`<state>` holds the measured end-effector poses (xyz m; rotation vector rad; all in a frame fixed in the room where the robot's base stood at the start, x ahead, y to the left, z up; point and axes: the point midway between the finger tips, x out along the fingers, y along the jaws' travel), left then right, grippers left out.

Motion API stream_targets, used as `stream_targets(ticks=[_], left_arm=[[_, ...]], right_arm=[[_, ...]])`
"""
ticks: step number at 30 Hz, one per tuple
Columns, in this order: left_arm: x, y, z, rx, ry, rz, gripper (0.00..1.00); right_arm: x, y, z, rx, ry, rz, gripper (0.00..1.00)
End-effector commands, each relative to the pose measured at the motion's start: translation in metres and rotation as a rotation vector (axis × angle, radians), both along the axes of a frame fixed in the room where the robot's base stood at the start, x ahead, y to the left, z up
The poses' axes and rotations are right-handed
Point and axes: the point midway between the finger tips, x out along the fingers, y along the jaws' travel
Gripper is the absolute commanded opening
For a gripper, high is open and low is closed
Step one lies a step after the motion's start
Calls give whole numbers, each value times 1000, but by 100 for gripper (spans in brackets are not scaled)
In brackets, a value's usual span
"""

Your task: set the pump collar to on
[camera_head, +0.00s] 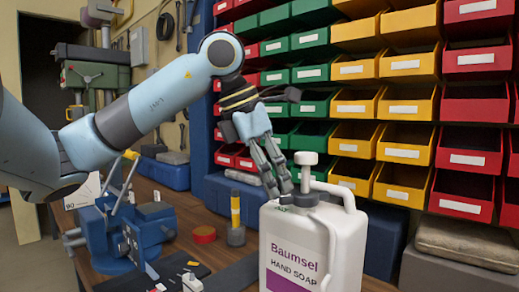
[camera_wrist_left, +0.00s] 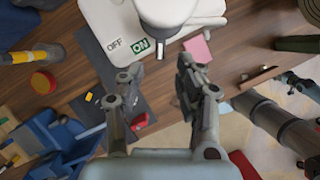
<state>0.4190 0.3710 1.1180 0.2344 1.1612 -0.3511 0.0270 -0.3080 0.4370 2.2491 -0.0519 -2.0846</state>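The white soap canister (camera_head: 294,250), labelled "Baumsel HAND SOAP", stands on the bench. Its pump has a light knob (camera_head: 306,158) on top and a grey collar (camera_head: 305,198) below. In the left wrist view the white pump head (camera_wrist_left: 166,12) hides most of the collar. The OFF mark (camera_wrist_left: 114,45) and green ON mark (camera_wrist_left: 139,46) show beside it; a small pointed part lies just right of ON. My left gripper (camera_head: 280,188) is just left of the pump; its fingers (camera_wrist_left: 158,80) are apart with nothing between them. Contact with the collar cannot be told. My right gripper is not seen.
A blue vise (camera_head: 122,230) stands left on the wooden bench. A red round tin (camera_head: 204,234) and a yellow-banded post (camera_head: 235,215) stand between it and the canister. Bins of red, green and yellow (camera_head: 405,105) fill the wall behind. The canister's handle (camera_head: 335,190) rises right of the pump.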

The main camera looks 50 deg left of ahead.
Motion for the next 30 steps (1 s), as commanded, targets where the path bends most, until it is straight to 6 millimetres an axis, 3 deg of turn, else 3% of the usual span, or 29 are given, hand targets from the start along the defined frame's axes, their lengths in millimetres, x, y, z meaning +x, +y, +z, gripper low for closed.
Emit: stream_targets(ticks=[6, 12, 18, 30], left_arm=[[-17, 9, 46, 8, -2, 3, 35], [-29, 13, 76, 4, 1, 2, 35], [-33, 14, 86, 0, 1, 2, 35], [-33, 14, 86, 0, 2, 2, 35]], right_arm=[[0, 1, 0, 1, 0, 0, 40], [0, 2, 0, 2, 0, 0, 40], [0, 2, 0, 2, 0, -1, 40], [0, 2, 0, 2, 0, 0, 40]])
